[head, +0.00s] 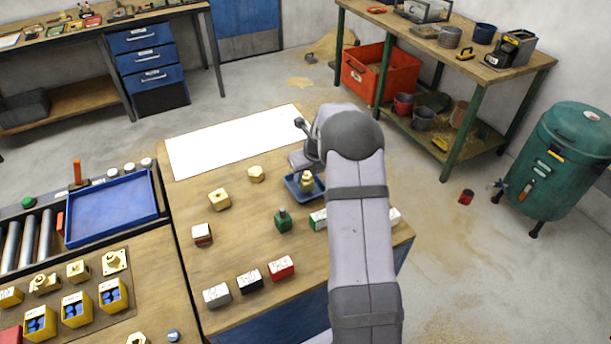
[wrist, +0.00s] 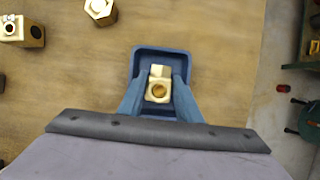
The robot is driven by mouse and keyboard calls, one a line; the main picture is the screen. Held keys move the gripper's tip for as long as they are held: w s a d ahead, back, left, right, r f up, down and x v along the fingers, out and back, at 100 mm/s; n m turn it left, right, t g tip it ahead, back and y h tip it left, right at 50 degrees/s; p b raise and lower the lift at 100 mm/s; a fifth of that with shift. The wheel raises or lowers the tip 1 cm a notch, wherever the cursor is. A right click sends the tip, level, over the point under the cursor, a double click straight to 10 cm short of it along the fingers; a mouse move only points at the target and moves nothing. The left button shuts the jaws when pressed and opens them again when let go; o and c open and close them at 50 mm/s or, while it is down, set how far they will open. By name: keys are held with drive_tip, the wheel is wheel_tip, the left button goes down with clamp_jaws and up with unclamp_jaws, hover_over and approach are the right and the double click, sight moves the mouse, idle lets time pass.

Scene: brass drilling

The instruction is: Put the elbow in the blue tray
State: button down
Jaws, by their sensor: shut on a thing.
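The brass elbow (wrist: 159,90), a blocky piece with a round opening, is between the two fingers of my gripper (wrist: 159,82) in the wrist view. My gripper is shut on it. The elbow is over or within the small blue tray (wrist: 149,55); I cannot tell whether it touches the floor of the tray. In the head view the elbow (head: 307,181) shows upright at the small blue tray (head: 291,186), with my gripper (head: 306,163) above it, partly hidden by my arm.
Brass fittings (head: 219,198) (head: 256,174) and a green-topped piece (head: 283,220) stand on the wooden table. Labelled blocks (head: 281,267) line its front. A white sheet (head: 225,146) lies behind. A larger blue tray (head: 110,205) sits at left by rollers.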

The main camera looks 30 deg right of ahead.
drive_tip(key=shift+f, duration=0.45)
drive_tip(key=shift+f, duration=0.15)
drive_tip(key=c, duration=1.3)
unclamp_jaws()
drive_tip(key=shift+f, duration=0.1)
drive_tip(key=shift+s+r, duration=0.15)
drive_tip(key=shift+r, duration=0.45)
drive_tip(key=b+v, duration=0.2)
drive_tip(key=v, duration=0.9)
drive_tip(key=shift+s, duration=0.15)
